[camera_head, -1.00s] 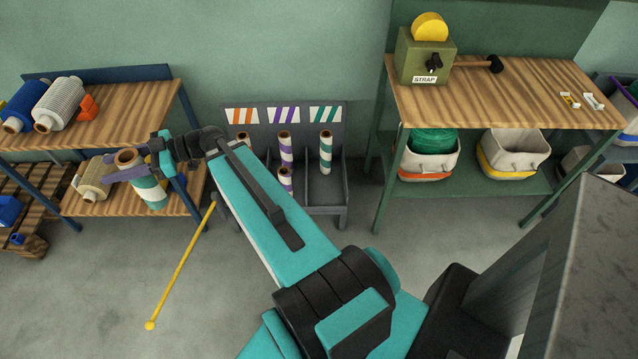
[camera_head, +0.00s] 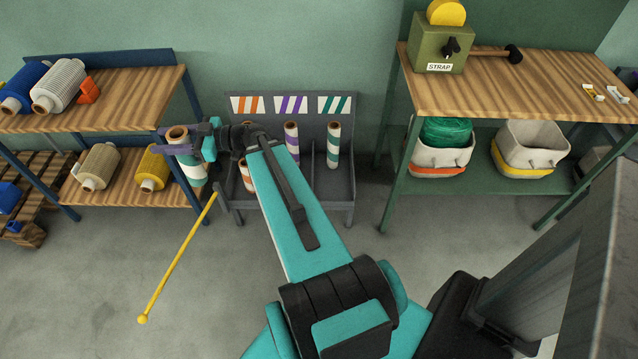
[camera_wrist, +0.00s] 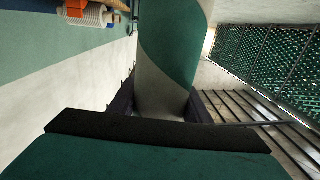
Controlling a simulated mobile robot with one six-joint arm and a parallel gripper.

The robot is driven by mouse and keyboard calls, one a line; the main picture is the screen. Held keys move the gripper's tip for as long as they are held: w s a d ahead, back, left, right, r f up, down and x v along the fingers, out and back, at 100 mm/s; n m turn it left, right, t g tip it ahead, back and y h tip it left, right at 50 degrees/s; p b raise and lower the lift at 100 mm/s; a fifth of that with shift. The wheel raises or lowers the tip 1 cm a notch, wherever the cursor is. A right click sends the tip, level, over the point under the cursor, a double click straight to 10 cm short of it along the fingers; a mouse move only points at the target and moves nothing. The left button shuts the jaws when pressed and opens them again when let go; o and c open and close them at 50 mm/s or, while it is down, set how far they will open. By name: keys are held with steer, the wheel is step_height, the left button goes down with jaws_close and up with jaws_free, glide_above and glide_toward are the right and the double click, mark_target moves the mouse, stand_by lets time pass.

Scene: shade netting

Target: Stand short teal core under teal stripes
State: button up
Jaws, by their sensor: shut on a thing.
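My gripper (camera_head: 178,145) is shut on a white core with teal stripes (camera_head: 192,168) and holds it nearly upright, left of the rack. In the wrist view the core (camera_wrist: 168,50) stands between the jaws. The grey rack (camera_head: 339,192) has orange, purple and teal stripe signs. The teal-striped sign (camera_head: 334,104) is at its right, and another teal-striped core (camera_head: 333,145) stands in the bay below it. A purple-striped core (camera_head: 291,140) stands in the middle bay and an orange-striped core (camera_head: 246,175) at the left. My arm hides part of the rack.
A yellow rod with a ball end (camera_head: 176,262) slants in front of the left shelf. That shelf (camera_head: 112,195) holds spools close to the held core. A green-framed bench (camera_head: 500,88) stands right of the rack. Open floor lies in front of the rack.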

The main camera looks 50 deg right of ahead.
steer(key=s+d+f+m+t+h+b, duration=0.1)
steer(key=s+d+f+m+h+b, duration=0.15)
steer(key=d+f+b, duration=0.5)
steer(key=s+d+f+m+t+h+b, duration=0.2)
steer(key=s+d+f+h+b, duration=0.15)
steer(key=d+f, duration=0.55)
steer(key=s+d+f+m+t+h+b, duration=0.1)
steer(key=s+d+f+m+h+b, duration=0.2)
steer(key=d+f+b, duration=0.45)
steer(key=s+d+f+m+g+h+b, duration=0.3)
steer(key=s+d+f+m+h+b, duration=0.3)
steer(key=s+d+f+h+b, duration=0.5)
steer(key=s+d+f+b, duration=0.2)
steer(key=s+d+f, duration=0.4)
steer(key=d+f, duration=0.3)
steer(key=shift+s+f+h+b, duration=0.25)
steer(key=shift+s+h+b, duration=0.05)
steer(key=shift+s, duration=0.05)
steer(key=shift+d+m, duration=0.1)
steer(key=shift+m, duration=0.15)
